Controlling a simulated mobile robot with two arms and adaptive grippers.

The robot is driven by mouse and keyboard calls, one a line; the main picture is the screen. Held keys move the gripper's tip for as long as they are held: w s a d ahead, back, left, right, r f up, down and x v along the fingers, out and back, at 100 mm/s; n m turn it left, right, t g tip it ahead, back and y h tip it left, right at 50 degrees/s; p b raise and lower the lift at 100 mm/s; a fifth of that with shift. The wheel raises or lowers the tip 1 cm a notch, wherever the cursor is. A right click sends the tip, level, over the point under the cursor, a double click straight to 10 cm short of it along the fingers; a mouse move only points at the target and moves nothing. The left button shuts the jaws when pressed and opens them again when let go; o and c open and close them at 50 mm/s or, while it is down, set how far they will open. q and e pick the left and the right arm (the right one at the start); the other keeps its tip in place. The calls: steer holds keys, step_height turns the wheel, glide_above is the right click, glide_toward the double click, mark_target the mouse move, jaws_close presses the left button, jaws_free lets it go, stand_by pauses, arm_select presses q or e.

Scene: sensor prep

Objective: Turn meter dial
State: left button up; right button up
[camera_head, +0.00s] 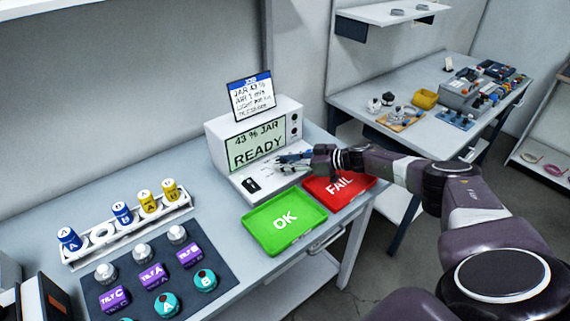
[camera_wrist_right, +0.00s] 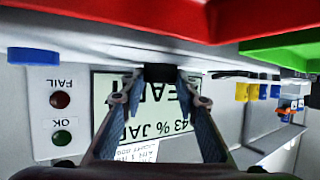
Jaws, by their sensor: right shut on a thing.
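The white meter (camera_head: 214,136) stands on the bench near its back, with a lit green screen (camera_head: 256,143) reading "43 % JAR READY". My right gripper (camera_head: 284,159) reaches in from the right, low in front of the screen, above the meter's front ledge. In the right wrist view, its fingers (camera_wrist_right: 160,82) are closed around a small dark knob (camera_wrist_right: 160,72), apparently the meter dial. The dial's face and pointer are hidden. The upside-down screen (camera_wrist_right: 110,90) shows behind the fingers. My left gripper is not in view.
The green OK tray (camera_head: 259,223) and red FAIL tray (camera_head: 352,201) lie close in front of the meter. A job card (camera_head: 251,97) stands on top. A jar rack (camera_head: 137,237) and a dark mat (camera_head: 214,254) with several jars and knobs are at left.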

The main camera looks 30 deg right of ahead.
steer(key=shift+w+r, duration=0.1)
steer(key=o, duration=1.1)
steer(key=v, duration=1)
steer(key=shift+s+d, duration=0.15)
steer(key=shift+s, duration=0.15)
steer(key=shift+s+d+r, duration=0.3)
steer(key=shift+s+r, duration=0.05)
steer(key=shift+s, duration=0.2)
